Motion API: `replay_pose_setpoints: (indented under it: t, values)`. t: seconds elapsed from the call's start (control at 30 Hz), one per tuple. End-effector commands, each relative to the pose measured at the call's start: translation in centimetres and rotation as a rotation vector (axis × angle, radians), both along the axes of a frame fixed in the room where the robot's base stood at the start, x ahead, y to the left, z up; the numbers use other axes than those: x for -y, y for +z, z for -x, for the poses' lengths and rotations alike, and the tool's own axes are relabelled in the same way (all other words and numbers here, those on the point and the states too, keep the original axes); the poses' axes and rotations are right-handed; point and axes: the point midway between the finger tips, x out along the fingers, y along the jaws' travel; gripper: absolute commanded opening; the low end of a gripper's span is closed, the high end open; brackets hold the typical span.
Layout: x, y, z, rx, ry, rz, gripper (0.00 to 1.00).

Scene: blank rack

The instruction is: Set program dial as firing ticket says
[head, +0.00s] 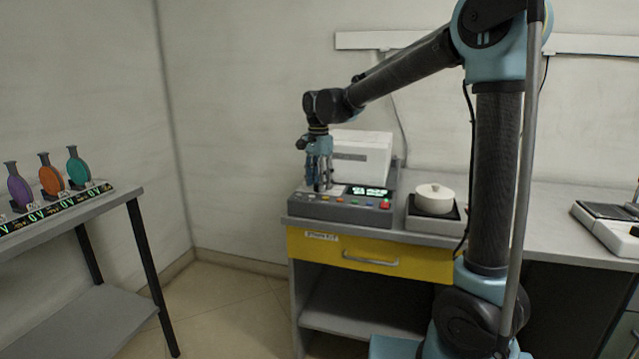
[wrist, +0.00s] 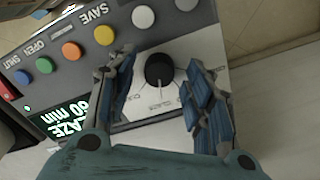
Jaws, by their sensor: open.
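The program dial (wrist: 159,71) is a black round knob on a pale plate with printed marks, one reading GLAZE. My gripper (wrist: 160,90) is open, with one blue-padded finger on each side of the dial; I cannot tell whether they touch it. In the head view my gripper (head: 319,186) points down at the control panel (head: 345,208) and hides the dial. The lit display (wrist: 70,122) shows "AZE" and "60 min" in the wrist view, its left part cut off. I cannot make out a firing ticket in either view.
A white box (head: 362,160) stands behind the panel. A round white lidded dish (head: 434,199) sits to its right. A yellow drawer (head: 345,252) is below.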

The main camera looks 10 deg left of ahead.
Motion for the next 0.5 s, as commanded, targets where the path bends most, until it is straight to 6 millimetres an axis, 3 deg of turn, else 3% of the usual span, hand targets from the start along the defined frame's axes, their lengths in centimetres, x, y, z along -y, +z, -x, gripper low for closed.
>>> replay_pose_setpoints:
  t: [0.17,0.5]
  values:
    - [0.0,1.9,0.0,0.0,0.0,0.0,0.47]
    - [0.0,8.1,-0.1,-0.001,0.0,-0.001,0.47]
